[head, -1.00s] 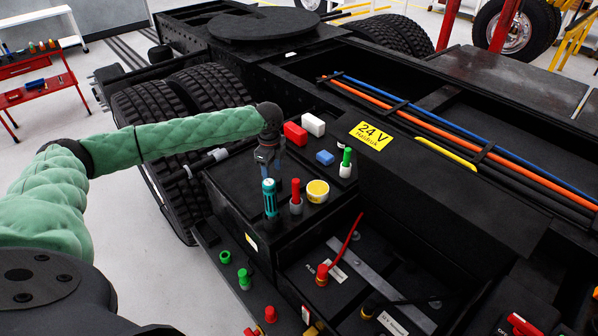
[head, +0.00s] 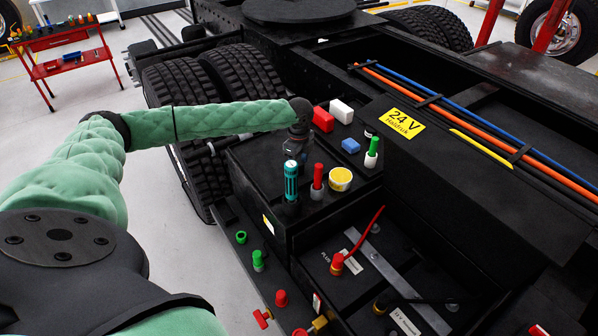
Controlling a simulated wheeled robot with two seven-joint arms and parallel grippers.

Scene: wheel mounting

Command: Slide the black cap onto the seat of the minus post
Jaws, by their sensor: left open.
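A dark ring with a brassy edge, seemingly the black cap (head: 381,304), shows at the minus post on the battery at the lower right. A dark cable runs right from it. I cannot tell the cap from the post, or whether it is seated. A red cap (head: 337,264) with a red cable stands on the other post. My left gripper (head: 297,153) points down over the black box top, just behind a teal cylinder (head: 291,181). It is open, and its fingertips are partly hidden. It is well away from the minus post. My right gripper is out of view.
Green and red fittings line the lower ledge. A truck rail walls the right.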

